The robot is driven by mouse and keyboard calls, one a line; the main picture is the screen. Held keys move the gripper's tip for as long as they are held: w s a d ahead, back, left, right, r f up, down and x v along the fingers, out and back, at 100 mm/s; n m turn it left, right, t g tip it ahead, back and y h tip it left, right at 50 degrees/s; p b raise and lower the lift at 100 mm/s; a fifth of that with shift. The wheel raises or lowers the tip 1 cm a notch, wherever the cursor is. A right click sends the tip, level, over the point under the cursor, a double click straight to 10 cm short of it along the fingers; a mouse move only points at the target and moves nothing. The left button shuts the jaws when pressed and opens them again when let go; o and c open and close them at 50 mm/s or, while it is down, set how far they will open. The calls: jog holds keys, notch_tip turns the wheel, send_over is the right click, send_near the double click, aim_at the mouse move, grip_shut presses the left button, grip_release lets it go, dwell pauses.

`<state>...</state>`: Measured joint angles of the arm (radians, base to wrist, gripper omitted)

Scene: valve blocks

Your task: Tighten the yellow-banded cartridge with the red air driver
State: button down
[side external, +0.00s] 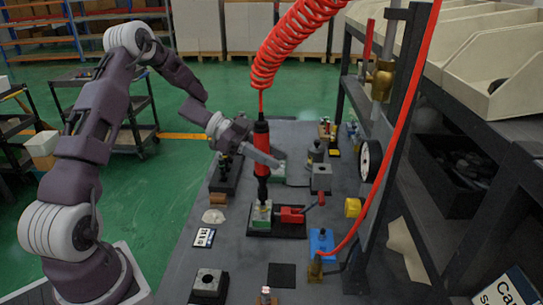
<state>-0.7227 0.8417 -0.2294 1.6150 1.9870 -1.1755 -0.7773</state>
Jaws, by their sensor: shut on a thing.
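The red air driver (262,150) hangs upright below a red coiled hose. My gripper (258,146) is shut on the driver's body. The driver's dark lower end points down onto a pale green block (262,211) on a black base plate, and appears to meet its top. A red clamp (291,214) sits just right of that block on the same plate. I cannot make out a yellow band on the cartridge; the driver tip and the small size hide it.
The grey bench (235,245) holds several other blocks, including a blue one (321,242) and a grey one (320,178). A round gauge (370,161) and yellow knob (353,207) stand right. The red coiled hose (285,50) hangs above; another red hose crosses right.

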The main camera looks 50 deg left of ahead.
jog(key=shift+f, duration=1.9)
dwell(1.5)
jog(key=shift+r, duration=0.1)
notch_tip(320, 180, up, 9)
jog(key=shift+f, duration=0.2)
dwell(0.6)
dwell(0.5)
